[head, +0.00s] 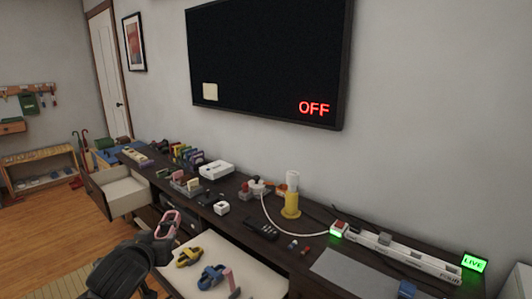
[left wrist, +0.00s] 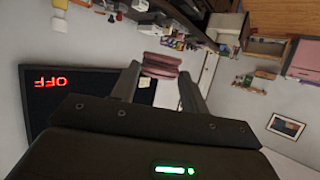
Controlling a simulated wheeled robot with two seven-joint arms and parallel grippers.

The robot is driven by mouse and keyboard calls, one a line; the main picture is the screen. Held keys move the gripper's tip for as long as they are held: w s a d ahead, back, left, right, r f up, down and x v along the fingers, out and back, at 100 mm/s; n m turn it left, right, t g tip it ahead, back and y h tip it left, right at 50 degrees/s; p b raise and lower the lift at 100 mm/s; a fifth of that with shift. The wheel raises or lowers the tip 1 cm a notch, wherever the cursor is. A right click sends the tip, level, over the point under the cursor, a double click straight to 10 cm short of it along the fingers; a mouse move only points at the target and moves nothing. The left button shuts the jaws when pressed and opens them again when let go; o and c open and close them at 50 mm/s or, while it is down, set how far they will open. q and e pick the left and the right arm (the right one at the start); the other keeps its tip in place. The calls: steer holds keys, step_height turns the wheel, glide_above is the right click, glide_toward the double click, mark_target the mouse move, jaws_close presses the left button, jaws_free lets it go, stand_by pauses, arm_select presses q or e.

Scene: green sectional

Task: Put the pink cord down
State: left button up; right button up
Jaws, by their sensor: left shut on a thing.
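The pink cord (head: 170,221) is a small bundled loop, held up at the near edge of the dark console. My left gripper (head: 163,243) comes in from the lower left and is shut on it. In the left wrist view the pink cord (left wrist: 161,65) sits between the two fingers (left wrist: 158,80). The cord is in front of the console, close to the left side of an open pale drawer (head: 255,275). My right gripper is not in view.
The open drawer holds a yellow bundle (head: 188,256), a blue bundle (head: 211,276) and a small pink piece (head: 231,281). Another open drawer (head: 122,196) is farther left. The console top (head: 235,226) carries a yellow cylinder (head: 291,205), a white power strip (head: 395,251) and several small items.

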arm_select(q)
steer(key=s+d+r+m+h, duration=0.1)
steer(key=s+d+r, duration=0.2)
steer(key=d+r, duration=0.1)
steer(key=shift+s+d+r+p, duration=0.2)
steer(key=shift+d+r+p, duration=0.2)
steer(key=shift+r, duration=0.25)
step_height(320, 180, down, 6)
steer(key=s, duration=0.1)
steer(key=shift+s, duration=0.3)
